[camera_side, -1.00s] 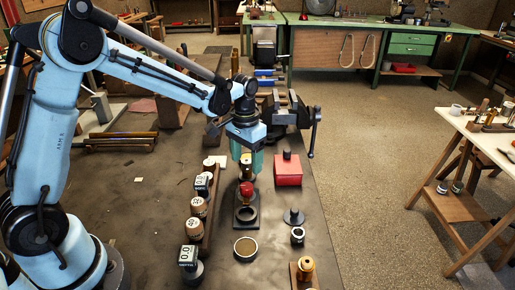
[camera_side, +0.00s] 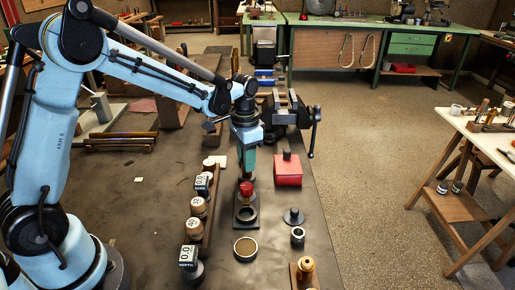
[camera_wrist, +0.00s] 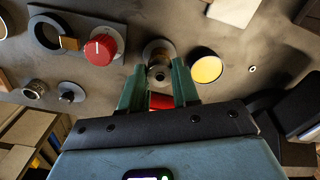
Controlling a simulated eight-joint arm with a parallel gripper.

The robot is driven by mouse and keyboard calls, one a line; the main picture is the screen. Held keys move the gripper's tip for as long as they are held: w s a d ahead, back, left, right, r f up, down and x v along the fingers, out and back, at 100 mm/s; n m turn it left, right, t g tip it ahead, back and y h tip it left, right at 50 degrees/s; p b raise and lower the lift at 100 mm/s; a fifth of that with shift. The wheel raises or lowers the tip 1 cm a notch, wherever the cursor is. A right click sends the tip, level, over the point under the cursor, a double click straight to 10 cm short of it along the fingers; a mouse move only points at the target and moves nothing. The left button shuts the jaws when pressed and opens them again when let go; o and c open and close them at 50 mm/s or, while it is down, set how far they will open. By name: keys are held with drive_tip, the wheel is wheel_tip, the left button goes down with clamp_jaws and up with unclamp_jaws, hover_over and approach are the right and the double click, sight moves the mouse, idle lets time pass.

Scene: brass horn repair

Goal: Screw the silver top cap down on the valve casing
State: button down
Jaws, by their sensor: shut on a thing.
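My gripper (camera_wrist: 159,72) points down, its two green fingers closed on a small round, silver-looking piece (camera_wrist: 158,70), which I take for the top cap. Below it is a round, brownish-grey base (camera_wrist: 158,47), apparently the valve casing's stand; the casing itself is mostly hidden. I cannot tell whether the cap is seated on its threads. In the side view my gripper (camera_side: 246,172) stands behind the red knob (camera_side: 246,188) and hides the cap and casing.
A dark ring (camera_side: 246,213) sits before the red knob, and a round dish (camera_side: 245,248) nearer. To the right are a red box (camera_side: 288,170), a dark knobbed disc (camera_side: 293,217), a silver ring (camera_side: 297,236) and a brass piece (camera_side: 306,265). Gauges and wooden pieces (camera_side: 198,207) line the left.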

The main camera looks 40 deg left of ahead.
drive_tip(key=m, duration=0.4)
idle(0.3)
drive_tip(key=m, duration=0.2)
drive_tip(key=shift+m, duration=1)
drive_tip(key=m, duration=0.4)
